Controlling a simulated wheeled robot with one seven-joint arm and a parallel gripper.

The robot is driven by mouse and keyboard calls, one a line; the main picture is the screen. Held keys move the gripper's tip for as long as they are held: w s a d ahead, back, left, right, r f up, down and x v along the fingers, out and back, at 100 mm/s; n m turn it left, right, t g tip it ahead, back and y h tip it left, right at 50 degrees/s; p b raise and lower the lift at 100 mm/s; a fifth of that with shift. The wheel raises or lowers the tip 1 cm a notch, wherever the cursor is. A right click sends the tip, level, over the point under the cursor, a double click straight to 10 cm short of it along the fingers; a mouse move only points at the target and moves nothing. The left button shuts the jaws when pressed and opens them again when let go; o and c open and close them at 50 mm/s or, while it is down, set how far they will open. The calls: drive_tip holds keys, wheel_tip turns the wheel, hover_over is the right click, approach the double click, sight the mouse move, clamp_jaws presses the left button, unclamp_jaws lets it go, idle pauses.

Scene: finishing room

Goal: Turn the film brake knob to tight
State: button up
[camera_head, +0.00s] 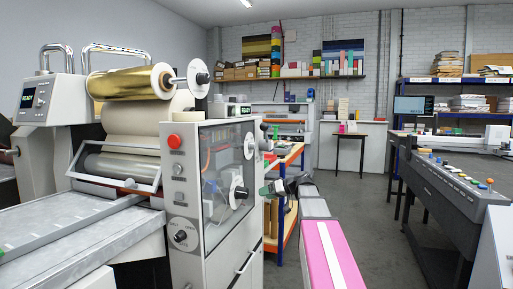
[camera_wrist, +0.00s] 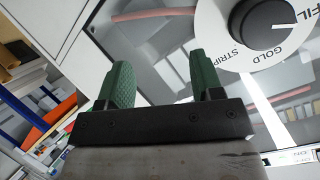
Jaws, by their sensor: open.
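My gripper (camera_wrist: 160,68) has two green fingers, spread apart with nothing between them. In the head view its green finger (camera_head: 268,190) shows just right of the laminating machine's side. In the wrist view a black knob (camera_wrist: 264,24) on a white dial sits at the upper right, beyond the right finger and apart from it. Its lettering reads "GOLD", "STRIP" and a cut-off "FIL". A white mark on the knob points right. The head view shows a front dial (camera_head: 181,236), a side disc (camera_head: 240,193) and a roll-end disc (camera_head: 201,79). I cannot tell which is the film brake knob.
The machine's side has a clear panel (camera_head: 222,165); a red button (camera_head: 174,142) is on its front. A shelf table (camera_head: 287,160) stands behind my arm. A long console (camera_head: 455,185) stands at the right. The grey floor (camera_head: 368,200) between is clear.

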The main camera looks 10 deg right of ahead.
sight(255, 145)
drive_tip(key=w+d+r+n+t+y, duration=0.1)
drive_tip(key=d+r+n+y, duration=0.15)
drive_tip(key=r, duration=0.75)
drive_tip(key=w+d+r+n+t+y, duration=0.1)
drive_tip(key=d+r+n+y, duration=0.15)
drive_tip(key=r, duration=0.75)
drive_tip(key=shift+m+h, duration=0.3)
drive_tip(key=shift+h, duration=0.1)
drive_tip(key=x, duration=1)
drive_tip(key=shift+w+d+r, duration=0.1)
drive_tip(key=shift+w+r, duration=0.05)
drive_tip(key=shift+w, duration=0.05)
drive_tip(key=c, duration=0.9)
